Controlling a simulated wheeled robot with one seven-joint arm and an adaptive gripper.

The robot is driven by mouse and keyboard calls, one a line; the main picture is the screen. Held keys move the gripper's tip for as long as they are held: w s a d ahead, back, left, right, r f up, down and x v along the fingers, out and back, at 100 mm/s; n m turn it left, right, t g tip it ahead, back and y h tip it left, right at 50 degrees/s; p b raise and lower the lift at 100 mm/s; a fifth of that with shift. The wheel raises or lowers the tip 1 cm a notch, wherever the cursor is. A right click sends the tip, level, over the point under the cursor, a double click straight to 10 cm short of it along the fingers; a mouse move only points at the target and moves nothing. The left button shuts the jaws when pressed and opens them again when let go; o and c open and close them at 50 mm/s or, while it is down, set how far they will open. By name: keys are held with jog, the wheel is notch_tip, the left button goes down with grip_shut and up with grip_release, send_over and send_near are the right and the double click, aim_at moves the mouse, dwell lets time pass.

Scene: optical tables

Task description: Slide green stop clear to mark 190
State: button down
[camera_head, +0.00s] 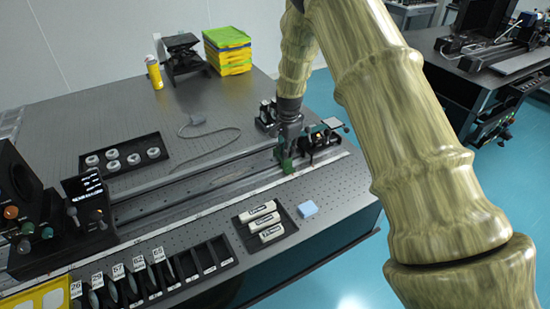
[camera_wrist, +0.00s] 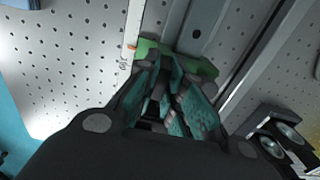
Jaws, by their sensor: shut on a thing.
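The green stop (camera_head: 287,166) sits on the long dark rail (camera_head: 190,187), near the rail's right end in the head view. My gripper (camera_head: 288,140) comes down on it from above and is shut on it. In the wrist view the green stop (camera_wrist: 200,64) shows just beyond my fingertips (camera_wrist: 168,82), and its middle is partly hidden by them. A pale scale strip (camera_head: 232,194) runs along the front of the rail.
Dark mounts with knobs (camera_head: 322,143) stand on the rail just right of the stop. A dark block (camera_head: 265,117) stands behind it. The rail left of the stop is clear up to the black device (camera_head: 75,220).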

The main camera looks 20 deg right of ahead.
jog(key=shift+w+d, duration=0.15)
jog(key=shift+d, duration=0.65)
jog(key=shift+w+d, duration=0.15)
jog(key=shift+d, duration=0.6)
jog(key=c, duration=1.5)
grip_release()
jog(key=shift+r, duration=0.15)
notch_tip(320, 180, up, 12)
jog(key=shift+f, duration=0.15)
